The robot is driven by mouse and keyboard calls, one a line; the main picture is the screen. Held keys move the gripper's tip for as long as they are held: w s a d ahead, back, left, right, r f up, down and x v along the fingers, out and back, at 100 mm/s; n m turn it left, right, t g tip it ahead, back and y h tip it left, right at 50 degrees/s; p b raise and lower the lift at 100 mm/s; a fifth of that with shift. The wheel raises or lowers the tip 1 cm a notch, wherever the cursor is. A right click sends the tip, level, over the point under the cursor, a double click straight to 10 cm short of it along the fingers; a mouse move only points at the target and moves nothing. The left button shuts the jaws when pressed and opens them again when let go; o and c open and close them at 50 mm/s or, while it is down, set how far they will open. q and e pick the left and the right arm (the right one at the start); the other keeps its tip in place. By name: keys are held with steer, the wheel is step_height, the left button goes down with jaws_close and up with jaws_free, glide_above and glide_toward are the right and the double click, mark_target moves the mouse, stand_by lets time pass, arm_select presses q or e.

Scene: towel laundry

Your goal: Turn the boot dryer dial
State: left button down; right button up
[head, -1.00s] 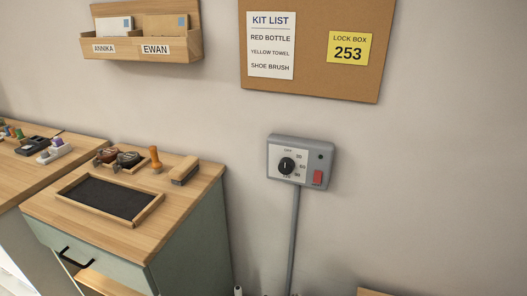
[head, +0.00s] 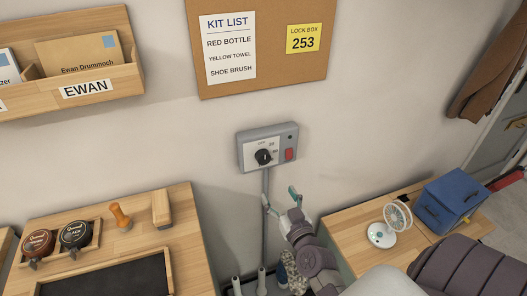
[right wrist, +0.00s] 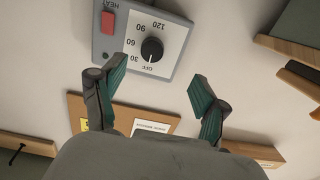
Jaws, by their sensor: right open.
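The boot dryer control box (head: 243,149) is a grey box on the wall below the cork board. Its round black dial (head: 263,157) sits on a white scale; a red switch (head: 289,154) is at its right. In the right wrist view the box appears upside down, with the dial (right wrist: 152,49) marked OFF, 30, 60, 90 and 120. The dial's pale mark appears to point toward OFF. My right gripper (head: 279,196) is open and empty, just below the box and apart from it. Its two fingers (right wrist: 158,82) show spread in the wrist view. My left gripper is not in view.
A wooden cabinet top (head: 130,243) with a dark tray (head: 105,280), tins and a stamp is at lower left. A bench (head: 345,222) with a small fan (head: 396,218) and a blue box (head: 449,200) is at right. The wall around the box is clear.

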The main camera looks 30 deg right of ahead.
mark_target(265, 160)
steer(key=x, duration=0.4)
steer(key=r+p+x, duration=0.1)
steer(key=x, duration=0.3)
steer(key=d+r+x, duration=0.1)
steer(key=x, duration=0.3)
steer(key=shift+w+d+r+p, duration=0.1)
steer(key=shift+w+r+p, duration=0.05)
steer(key=shift+w+p, duration=0.15)
steer(key=shift+w+d, duration=0.1)
steer(key=shift+w, duration=0.4)
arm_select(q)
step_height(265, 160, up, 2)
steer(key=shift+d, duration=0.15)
arm_select(e)
steer(key=c, duration=1.2)
steer(key=shift+o, duration=0.2)
